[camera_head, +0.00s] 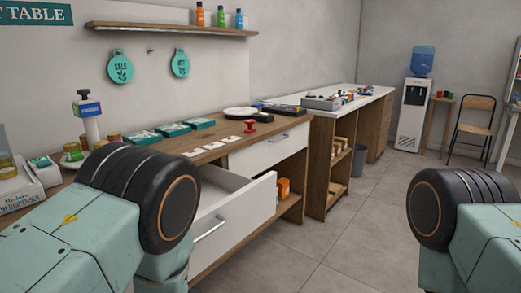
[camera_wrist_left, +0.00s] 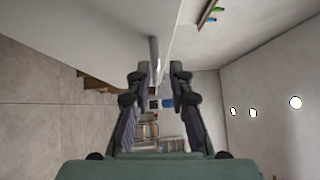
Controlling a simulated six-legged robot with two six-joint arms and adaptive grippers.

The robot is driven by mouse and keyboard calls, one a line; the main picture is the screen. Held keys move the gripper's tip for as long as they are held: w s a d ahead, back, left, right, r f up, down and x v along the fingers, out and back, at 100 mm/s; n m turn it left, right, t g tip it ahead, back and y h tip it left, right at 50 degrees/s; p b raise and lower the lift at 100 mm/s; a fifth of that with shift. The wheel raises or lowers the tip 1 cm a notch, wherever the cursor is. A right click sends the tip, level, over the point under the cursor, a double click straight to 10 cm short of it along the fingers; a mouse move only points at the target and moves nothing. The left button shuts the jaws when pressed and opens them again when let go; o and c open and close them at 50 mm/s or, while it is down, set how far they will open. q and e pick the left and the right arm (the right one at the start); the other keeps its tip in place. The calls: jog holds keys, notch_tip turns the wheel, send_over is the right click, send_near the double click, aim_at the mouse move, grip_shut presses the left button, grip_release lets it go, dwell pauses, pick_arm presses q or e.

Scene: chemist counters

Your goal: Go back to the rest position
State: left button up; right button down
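Beyond the fingertips are a wall, the floor and small, unclear distant things. In the head view, my left arm fills the lower left and my right arm the lower right. Neither gripper shows in the head view, and the right gripper is in no frame. An open white drawer (camera_head: 245,212) stands out from the wooden counter (camera_head: 268,142), close to the right of my left arm.
On the counter are green boxes (camera_head: 172,129), a red stamp (camera_head: 250,126) and a pump bottle (camera_head: 88,115). A shelf (camera_head: 165,28) with bottles hangs above. A water dispenser (camera_head: 413,112) and a chair (camera_head: 475,122) stand far back. The floor (camera_head: 335,235) between my arms is clear.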

pick_arm(q)
jog(key=s+a+f+n+g+h, duration=0.1)
jog(key=s+a+f+n+g, duration=0.1)
jog(key=s+f+n+g, duration=0.55)
jog(key=s+a+f+n+g, duration=0.2)
jog(key=s+f+n+g, duration=0.15)
jog(key=s+f, duration=0.55)
jog(key=s+f+n+g, duration=0.2)
jog(key=s+n+g, duration=0.1)
jog(key=s, duration=0.7)
jog(key=s+a+f+n+g+h, duration=0.1)
jog(key=s+f+n+g, duration=0.2)
jog(key=s, duration=0.8)
jog(key=shift+f+g, duration=0.15)
jog(key=shift+g, duration=0.75)
